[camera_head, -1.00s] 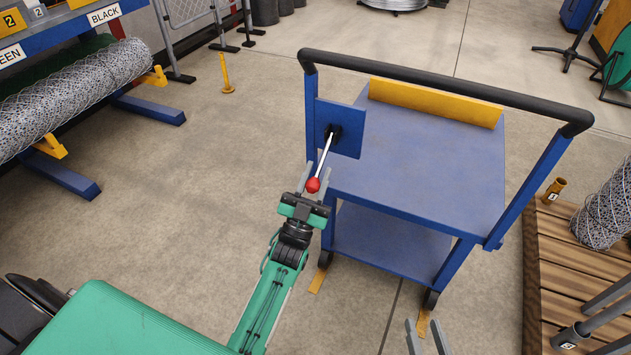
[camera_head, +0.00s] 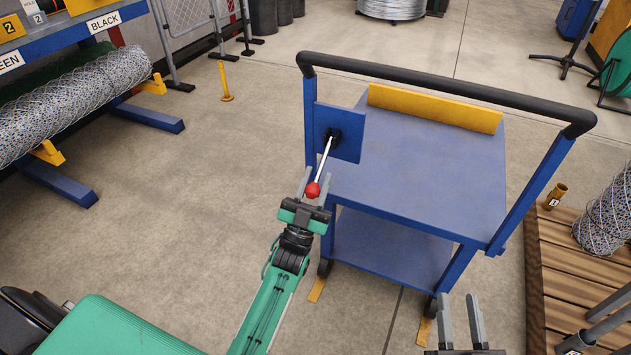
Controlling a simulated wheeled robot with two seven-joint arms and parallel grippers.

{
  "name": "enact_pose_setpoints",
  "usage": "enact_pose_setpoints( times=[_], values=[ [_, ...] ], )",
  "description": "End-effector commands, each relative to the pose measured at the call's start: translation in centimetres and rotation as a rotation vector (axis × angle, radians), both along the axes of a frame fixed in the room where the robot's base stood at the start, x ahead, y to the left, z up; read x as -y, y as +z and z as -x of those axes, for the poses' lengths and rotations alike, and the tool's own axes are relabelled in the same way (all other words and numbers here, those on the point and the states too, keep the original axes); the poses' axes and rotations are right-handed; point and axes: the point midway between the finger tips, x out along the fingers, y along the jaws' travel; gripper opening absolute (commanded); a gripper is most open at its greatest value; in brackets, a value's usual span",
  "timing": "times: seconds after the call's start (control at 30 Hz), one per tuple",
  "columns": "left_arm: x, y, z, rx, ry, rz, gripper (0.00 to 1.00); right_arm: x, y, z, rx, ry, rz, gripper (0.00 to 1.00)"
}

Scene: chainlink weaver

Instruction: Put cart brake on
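A brake lever (camera_head: 325,160) with a red ball knob (camera_head: 313,190) slants down toward me from a blue plate (camera_head: 347,132) on the cart's left side. My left gripper (camera_head: 314,186) is open, with its two fingers apart on either side of the red knob; I cannot tell whether they touch it. My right gripper (camera_head: 460,318) is open and empty, low in the picture in front of the cart's right wheel.
Yellow floor marks (camera_head: 317,289) lie by the cart's wheels. A wooden pallet (camera_head: 560,270) with a wire mesh roll (camera_head: 606,215) stands close on the right. A rack with mesh rolls (camera_head: 75,105) is at the left. The floor between rack and cart is clear.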

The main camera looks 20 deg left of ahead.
Motion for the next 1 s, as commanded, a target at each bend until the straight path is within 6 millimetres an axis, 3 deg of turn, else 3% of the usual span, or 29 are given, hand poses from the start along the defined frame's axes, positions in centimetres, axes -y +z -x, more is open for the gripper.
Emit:
enact_pose_setpoints(
  times=[0.03,0.1,0.47,1.0],
  values=[
    [0.0,-0.2,0.0,-0.004,0.0,0.0,0.41,0.0,-0.1,0.0,0.0,0.0,0.0,0.36],
    [0.0,-0.2,0.0,-0.003,0.0,-0.001,0.51,0.0,-0.1,0.0,-0.001,0.0,0.0,0.36],
    [0.0,-0.5,0.4,-0.003,0.0,-0.001,0.51,0.0,-0.1,0.0,-0.003,0.0,0.001,0.36],
    [-0.8,-8.7,7.4,-0.006,0.0,0.0,0.51,-0.2,-0.5,0.1,-0.025,0.005,0.006,0.36]
  ],
)
